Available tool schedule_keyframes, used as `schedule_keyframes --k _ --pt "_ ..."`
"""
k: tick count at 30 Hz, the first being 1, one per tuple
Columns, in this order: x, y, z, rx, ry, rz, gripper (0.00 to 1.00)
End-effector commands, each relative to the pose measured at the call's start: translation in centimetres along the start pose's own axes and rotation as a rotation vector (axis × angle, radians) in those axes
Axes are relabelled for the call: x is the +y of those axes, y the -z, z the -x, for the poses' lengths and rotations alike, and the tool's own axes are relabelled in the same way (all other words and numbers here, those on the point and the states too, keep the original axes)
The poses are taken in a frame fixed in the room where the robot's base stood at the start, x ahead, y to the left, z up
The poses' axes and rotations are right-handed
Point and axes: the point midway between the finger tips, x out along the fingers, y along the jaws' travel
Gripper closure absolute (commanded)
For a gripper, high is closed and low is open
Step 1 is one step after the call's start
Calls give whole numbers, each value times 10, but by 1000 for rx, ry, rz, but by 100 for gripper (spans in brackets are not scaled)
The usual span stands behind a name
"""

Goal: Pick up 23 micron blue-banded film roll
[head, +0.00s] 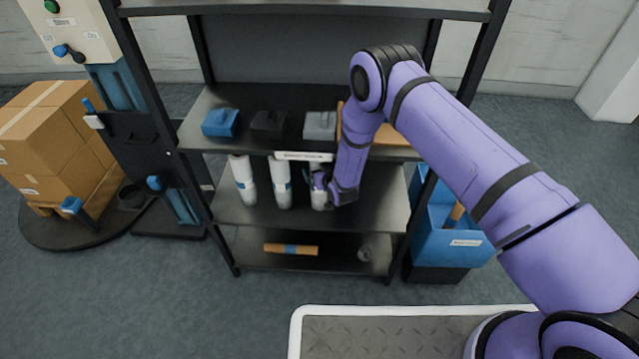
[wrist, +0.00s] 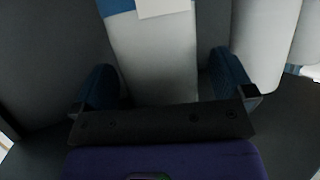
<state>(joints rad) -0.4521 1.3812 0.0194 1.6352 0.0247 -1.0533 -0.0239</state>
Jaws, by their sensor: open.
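Three white film rolls stand upright on the middle shelf in the head view: a left one (head: 243,180), a middle one (head: 280,184) and a right one (head: 316,199). My gripper (head: 319,183) is at the right roll and partly hides it. In the wrist view a white roll with a blue band and a pale label (wrist: 152,55) stands between the two blue fingers of my open gripper (wrist: 165,85). The fingers are on either side of it, and I cannot tell whether they touch it. The micron figure is not readable.
Another white roll (wrist: 265,42) stands close on the right in the wrist view. The shelf above holds blue (head: 220,122), black (head: 268,124) and grey (head: 320,125) items. A brown roll (head: 291,249) lies on the bottom shelf. A blue bin (head: 447,240) stands right of the rack.

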Motion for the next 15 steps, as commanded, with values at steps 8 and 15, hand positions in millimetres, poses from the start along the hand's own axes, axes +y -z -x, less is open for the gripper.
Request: schedule_keyframes --k 8,15 --pt "0 0 0 0 0 0 21" --pt "0 0 0 0 0 0 76"
